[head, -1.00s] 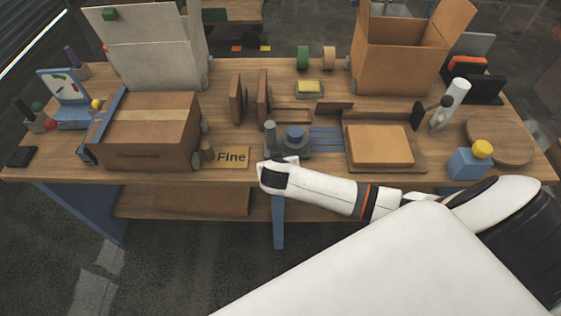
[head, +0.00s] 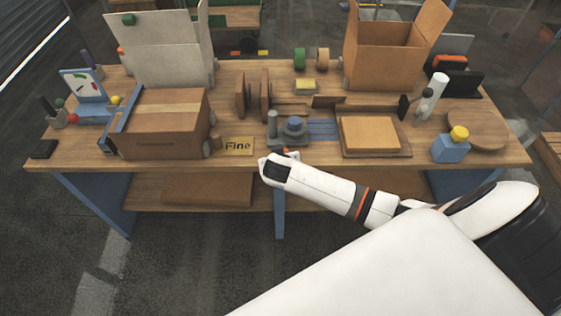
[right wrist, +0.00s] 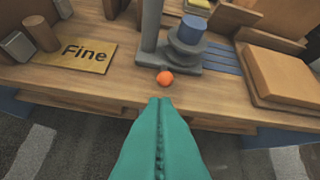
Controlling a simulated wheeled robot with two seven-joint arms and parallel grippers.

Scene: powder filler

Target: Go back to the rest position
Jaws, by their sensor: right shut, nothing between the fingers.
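My right arm (head: 320,190) reaches in from the right in the head view, its end at the table's front edge; its fingertips are hidden there. In the right wrist view my right gripper (right wrist: 160,101) shows teal fingers pressed together and empty, just short of the table edge. The grey filler device (head: 294,136) with a blue top stands beyond it; it also shows in the right wrist view (right wrist: 188,48). A small orange ball (right wrist: 165,78) on its front lies just ahead of the fingertips, apart from them. My left gripper is not in view.
The wooden table (head: 350,167) holds a "Fine" plate (head: 238,146), a closed carton (head: 160,125), an open carton (head: 385,55), a tan pad on a tray (head: 405,150) and a blue bottle (head: 449,150). The floor in front (head: 190,260) is clear.

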